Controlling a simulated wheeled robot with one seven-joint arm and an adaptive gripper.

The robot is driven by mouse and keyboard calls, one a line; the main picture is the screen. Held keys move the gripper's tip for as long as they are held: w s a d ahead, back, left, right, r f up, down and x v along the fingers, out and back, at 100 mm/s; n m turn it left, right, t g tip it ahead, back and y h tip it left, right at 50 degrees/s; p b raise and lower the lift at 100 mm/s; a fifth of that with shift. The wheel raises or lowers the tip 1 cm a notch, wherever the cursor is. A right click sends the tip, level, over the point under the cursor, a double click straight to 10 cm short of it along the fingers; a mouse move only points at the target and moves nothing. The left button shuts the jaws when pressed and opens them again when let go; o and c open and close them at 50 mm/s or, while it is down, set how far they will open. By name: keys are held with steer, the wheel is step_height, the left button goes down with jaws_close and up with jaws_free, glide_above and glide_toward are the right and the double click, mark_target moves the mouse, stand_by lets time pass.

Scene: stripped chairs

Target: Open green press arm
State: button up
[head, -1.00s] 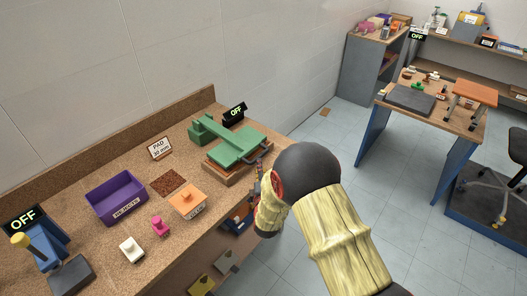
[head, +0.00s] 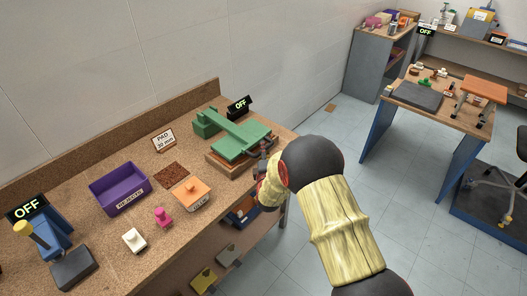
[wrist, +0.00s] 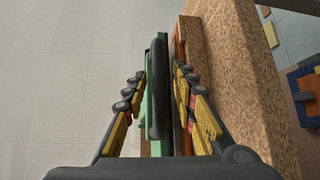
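The green press (head: 238,142) stands at the far end of the bench on a wooden base. Its flat upper arm lies low over the base, and a dark handle is at its front right edge. My gripper (head: 262,166) is at that front edge, partly hidden by my own wrist. In the wrist view my gripper's two fingers (wrist: 160,95) are apart. The black handle (wrist: 157,90) and the green edge of the press (wrist: 147,110) show between them. I see gaps beside the handle; contact is not clear.
A black OFF sign (head: 238,105) stands behind the press. On the bench are a purple bin (head: 120,190), an orange block (head: 193,195), a pink piece (head: 163,217), a white piece (head: 133,241) and a blue press (head: 45,240). Open floor lies right of the bench.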

steer(key=c, duration=0.6)
jaws_close()
